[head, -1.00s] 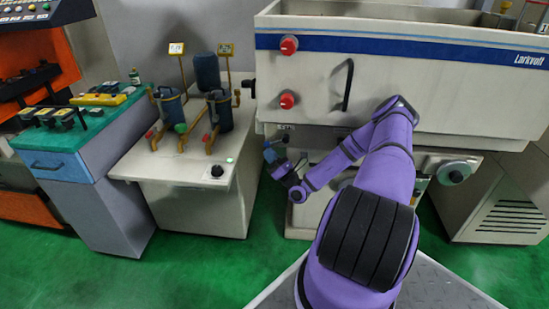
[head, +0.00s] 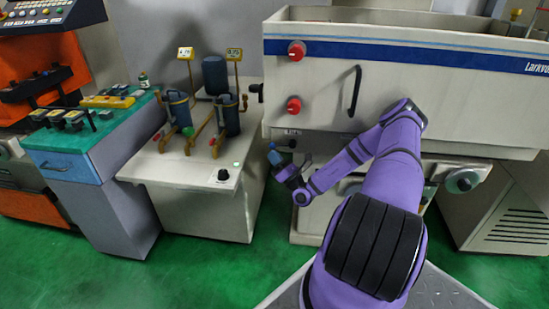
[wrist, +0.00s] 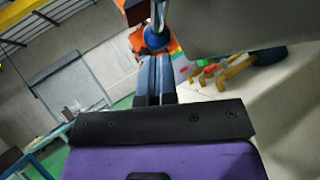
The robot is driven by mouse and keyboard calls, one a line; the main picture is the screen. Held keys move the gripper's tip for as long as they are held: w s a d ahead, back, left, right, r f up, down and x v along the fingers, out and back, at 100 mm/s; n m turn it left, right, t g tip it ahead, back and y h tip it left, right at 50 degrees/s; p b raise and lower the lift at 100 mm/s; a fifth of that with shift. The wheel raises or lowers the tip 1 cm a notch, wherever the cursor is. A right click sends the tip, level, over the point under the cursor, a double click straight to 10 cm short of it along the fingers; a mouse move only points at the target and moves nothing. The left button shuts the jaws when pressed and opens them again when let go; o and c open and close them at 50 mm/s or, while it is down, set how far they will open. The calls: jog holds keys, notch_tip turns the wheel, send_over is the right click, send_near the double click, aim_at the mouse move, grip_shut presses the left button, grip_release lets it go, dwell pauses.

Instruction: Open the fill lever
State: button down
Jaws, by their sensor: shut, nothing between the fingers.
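A thin metal lever with a blue ball knob (wrist: 156,38) hangs beside the grey tank body in the wrist view. I take it for the fill lever, though no label on it is readable. My gripper (wrist: 154,60) is shut and empty, its two blue-grey fingers side by side. Their tips are right at the knob; I cannot tell whether they touch it. In the head view my gripper (head: 272,150) is below the left end of the tank, beside a small dark label plate (head: 291,131). The lever is not distinct there.
The white tank (head: 400,80) with red knobs (head: 297,50) and a black handle (head: 354,92) stands above my gripper. A white pump cabinet (head: 195,205) with blue filters (head: 228,118) is close on the left. Green floor (head: 200,270) is clear in front.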

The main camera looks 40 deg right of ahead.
jog(key=shift+w+a+r, duration=0.15)
jog(key=shift+w+r, duration=0.1)
jog(key=shift+r, duration=0.15)
jog(key=s+a+f, duration=0.2)
jog(key=s+f, duration=0.5)
jog(key=f, duration=0.5)
jog(key=shift+s+f, duration=0.15)
jog(key=shift+f, duration=0.15)
